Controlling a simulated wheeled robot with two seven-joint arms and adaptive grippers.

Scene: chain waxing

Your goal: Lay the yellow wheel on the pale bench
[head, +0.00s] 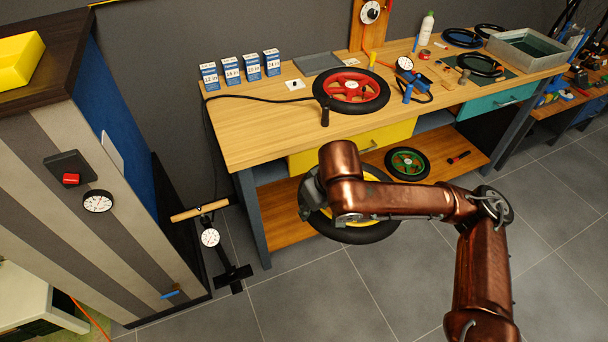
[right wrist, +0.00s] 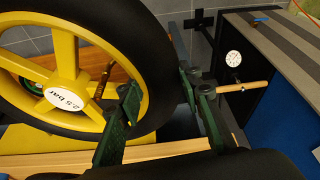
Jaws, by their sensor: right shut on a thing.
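The yellow wheel (head: 355,236) with a black tyre hangs in front of the pale bench (head: 255,135), lower than its top and partly hidden by my right arm. My right gripper (head: 312,188) is shut on the wheel's rim and tyre. In the right wrist view the yellow wheel (right wrist: 62,50) shows spokes and a hub label reading 2.5 bar. The fingers of my right gripper (right wrist: 160,98) lie on either side of its rim and tyre. My left gripper is not in view.
A red wheel (head: 352,85), with a hose beside it, lies on the bench top near several blue-and-white boxes (head: 252,68). A green wheel (head: 407,163) lies on the lower shelf. A floor pump (head: 210,238) stands left. Bare wood shows at the bench's front left.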

